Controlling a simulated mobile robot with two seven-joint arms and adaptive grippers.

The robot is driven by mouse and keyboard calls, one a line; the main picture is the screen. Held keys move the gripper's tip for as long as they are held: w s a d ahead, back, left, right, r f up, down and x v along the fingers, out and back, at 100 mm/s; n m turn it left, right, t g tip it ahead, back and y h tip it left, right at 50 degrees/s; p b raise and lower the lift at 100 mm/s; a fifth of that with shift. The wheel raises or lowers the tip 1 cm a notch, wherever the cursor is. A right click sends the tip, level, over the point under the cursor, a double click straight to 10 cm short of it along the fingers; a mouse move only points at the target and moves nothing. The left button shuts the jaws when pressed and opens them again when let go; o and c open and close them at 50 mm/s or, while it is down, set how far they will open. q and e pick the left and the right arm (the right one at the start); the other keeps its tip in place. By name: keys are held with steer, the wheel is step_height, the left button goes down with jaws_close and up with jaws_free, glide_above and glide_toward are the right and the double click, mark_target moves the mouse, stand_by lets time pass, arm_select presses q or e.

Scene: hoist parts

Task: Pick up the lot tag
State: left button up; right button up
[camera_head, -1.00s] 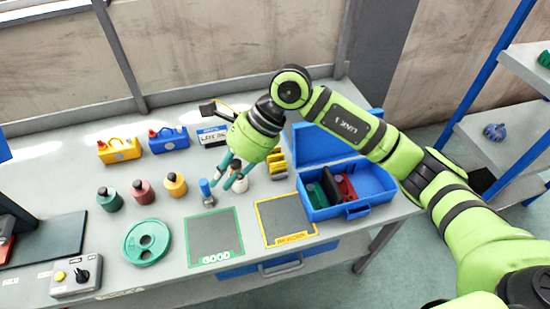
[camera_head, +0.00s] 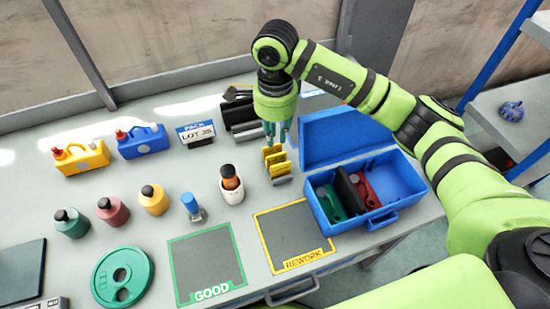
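Several yellow tags (camera_head: 273,161) stand in a small grey holder on the bench, left of the blue case. A white and blue card reading PACK LOT 25 (camera_head: 197,132) stands further left, behind the bottles. I cannot tell for certain which of these is called the lot tag. My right gripper (camera_head: 277,138) points down just above and behind the yellow tags. Its teal fingers look apart with nothing seen between them; whether they touch a tag is unclear. My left gripper is not in view.
The open blue case (camera_head: 376,217) stands close right of the tags. A white cup (camera_head: 232,194) with an orange-brown bottle stands left of them. The green GOOD mat (camera_head: 207,266) and yellow REWORK mat (camera_head: 291,235) are empty. Black objects (camera_head: 238,112) lie behind the tags.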

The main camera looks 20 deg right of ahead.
mark_target(276, 159)
step_height(276, 159, down, 8)
steer(key=shift+s+f+p, duration=0.15)
steer(key=shift+f+p, duration=0.1)
steer(key=shift+p, duration=0.8)
steer(key=shift+f, duration=0.4)
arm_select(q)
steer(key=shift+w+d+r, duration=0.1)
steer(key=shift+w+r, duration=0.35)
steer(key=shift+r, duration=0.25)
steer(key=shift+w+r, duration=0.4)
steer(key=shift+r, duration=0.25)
arm_select(e)
jaws_close()
